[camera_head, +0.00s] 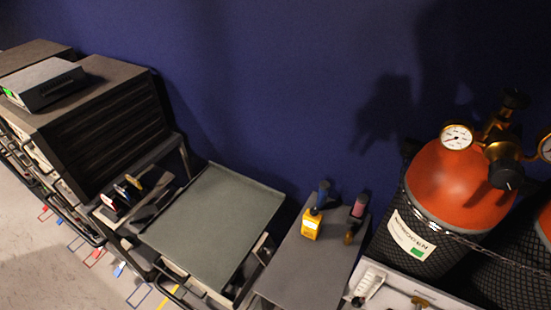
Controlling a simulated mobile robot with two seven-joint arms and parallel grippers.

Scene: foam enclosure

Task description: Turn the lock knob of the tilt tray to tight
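The tilt tray (215,222) is a flat grey-green panel with a thin raised rim, in the lower middle of the head view. It sits at a slant on a dark frame in front of the blue wall. A small pale bracket-like part (264,246) shows at its right side. I cannot tell whether that is the lock knob or how the knob is set. Neither of my grippers shows in the view.
A grey side table (308,266) right of the tray holds a yellow device (312,224) and small bottles. An orange gas cylinder (455,185) with gauges stands further right. A dark equipment rack (105,130) is on the left. Free floor (40,260) shows at lower left.

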